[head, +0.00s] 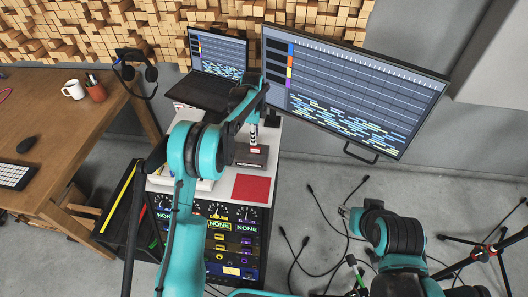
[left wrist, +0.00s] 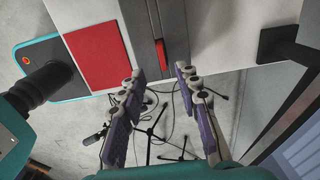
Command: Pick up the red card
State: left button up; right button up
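The red card (head: 251,188) lies flat on the white top of the equipment rack, near its front right corner. In the left wrist view the red card (left wrist: 92,55) is up and left of the fingers. My left gripper (left wrist: 160,80) is open and empty, with its two fingers apart. In the head view it hangs over the rack, behind the card, partly hidden by my arm. My right arm is at the lower right, away from the card; its fingers do not show clearly.
A grey device (head: 250,157) with a small red mark sits behind the card. A laptop (head: 213,70) and a large monitor (head: 350,88) stand at the back. Microphone stands and cables (head: 318,235) cover the floor at right. A wooden desk (head: 60,135) is at left.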

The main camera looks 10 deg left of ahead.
aim_at(256, 148)
pick_arm(q)
jog(key=shift+f, duration=0.4)
notch_tip(256, 148, down, 3)
jog(key=shift+r+b, duration=0.15)
jog(key=shift+b, duration=0.4)
jog(key=f+b, duration=0.1)
jog(key=f, duration=0.1)
jog(key=f+b, duration=0.1)
jog(key=f, duration=0.1)
jog(key=shift+w+f, duration=0.2)
jog(key=shift+f, duration=0.2)
jog(key=shift+r, duration=0.1)
grip_shut()
